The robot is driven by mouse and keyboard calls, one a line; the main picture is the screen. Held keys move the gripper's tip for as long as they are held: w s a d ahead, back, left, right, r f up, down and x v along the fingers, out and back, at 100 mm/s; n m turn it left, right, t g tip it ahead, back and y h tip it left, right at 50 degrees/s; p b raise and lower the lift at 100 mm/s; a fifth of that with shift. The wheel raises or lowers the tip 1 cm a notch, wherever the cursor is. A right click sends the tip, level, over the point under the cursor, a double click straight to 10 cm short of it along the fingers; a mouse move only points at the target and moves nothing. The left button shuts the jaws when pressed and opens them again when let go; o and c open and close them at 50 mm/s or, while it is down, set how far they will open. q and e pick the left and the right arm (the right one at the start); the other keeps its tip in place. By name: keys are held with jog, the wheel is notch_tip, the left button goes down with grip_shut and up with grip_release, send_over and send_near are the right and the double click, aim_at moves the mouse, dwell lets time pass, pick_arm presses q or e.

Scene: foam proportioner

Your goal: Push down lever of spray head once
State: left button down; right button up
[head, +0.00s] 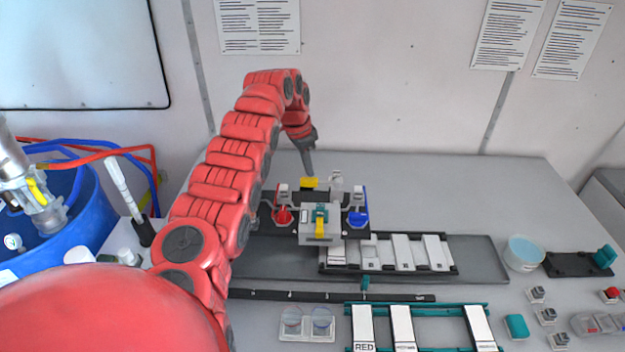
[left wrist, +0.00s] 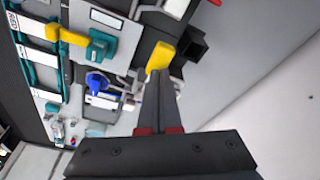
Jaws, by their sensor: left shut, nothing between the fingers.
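The device with the spray head stands on the table in the middle of the head view. A yellow lever (head: 309,184) sticks up at its back. A second yellow piece (head: 320,228) with a teal block is at its front, on a grey box (head: 318,238). My left gripper (head: 309,172) points down, fingers shut and empty, just above the back yellow lever. In the left wrist view, the closed fingertips (left wrist: 158,80) are at the near end of that yellow lever (left wrist: 161,56); I cannot tell whether they touch. My right gripper is not in view.
A red funnel-like part (head: 283,215) and a blue one (head: 358,217) flank the grey box. White slides lie in a black rack (head: 440,268) and a teal rack (head: 345,310). A blue barrel (head: 75,235) stands left. The table behind the device is clear.

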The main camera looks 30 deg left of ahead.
aim_at(309, 179)
pick_arm(q)
jog(key=shift+f, duration=0.15)
jog(key=shift+f+b, duration=1.85)
jog(key=shift+f, duration=0.15)
jog(key=shift+r+p, duration=1.9)
jog(key=shift+r, duration=2.15)
jog(key=shift+f, duration=0.1)
